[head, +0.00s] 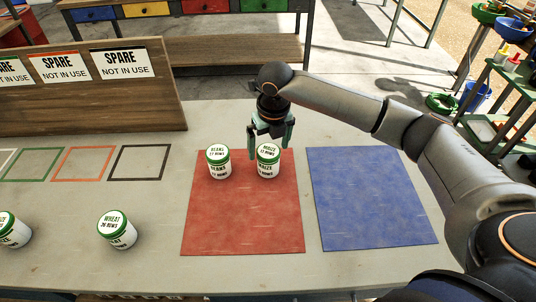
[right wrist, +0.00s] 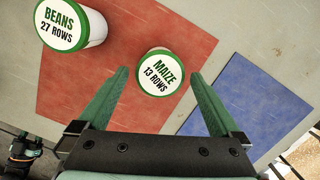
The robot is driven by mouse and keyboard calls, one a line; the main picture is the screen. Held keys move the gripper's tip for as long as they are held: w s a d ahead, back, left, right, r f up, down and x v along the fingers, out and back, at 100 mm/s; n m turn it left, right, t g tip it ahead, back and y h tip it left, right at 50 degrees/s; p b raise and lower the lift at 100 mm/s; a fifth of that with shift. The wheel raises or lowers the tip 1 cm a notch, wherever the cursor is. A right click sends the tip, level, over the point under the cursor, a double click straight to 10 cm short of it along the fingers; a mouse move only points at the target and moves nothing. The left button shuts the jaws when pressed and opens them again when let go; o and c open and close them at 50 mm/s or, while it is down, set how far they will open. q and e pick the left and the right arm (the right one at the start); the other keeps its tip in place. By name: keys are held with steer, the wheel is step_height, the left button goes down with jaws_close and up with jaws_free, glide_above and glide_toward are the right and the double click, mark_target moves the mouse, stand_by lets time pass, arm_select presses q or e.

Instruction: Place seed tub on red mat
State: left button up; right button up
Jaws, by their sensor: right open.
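The red mat (head: 243,222) lies on the table and also shows in the right wrist view (right wrist: 75,95). Two white tubs with green lids stand on its far part: the beans tub (head: 218,162) and the maize tub (head: 268,161). In the right wrist view the beans tub (right wrist: 70,24) is at the upper left and the maize tub (right wrist: 160,72) is between and beyond the fingertips. My right gripper (head: 270,152) is open above and around the maize tub's far side; contact cannot be told. A wheat tub (head: 116,230) and another tub (head: 13,231) stand left of the mat.
A blue mat (head: 370,197) lies empty right of the red mat. Coloured outline squares, such as the black one (head: 139,162), are empty at the left. A wooden board (head: 90,95) with SPARE signs stands behind them. The red mat's near part is clear.

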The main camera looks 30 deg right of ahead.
steer(key=r, duration=0.4)
steer(key=s+r, duration=0.1)
steer(key=r, duration=0.1)
steer(key=shift+r, duration=0.35)
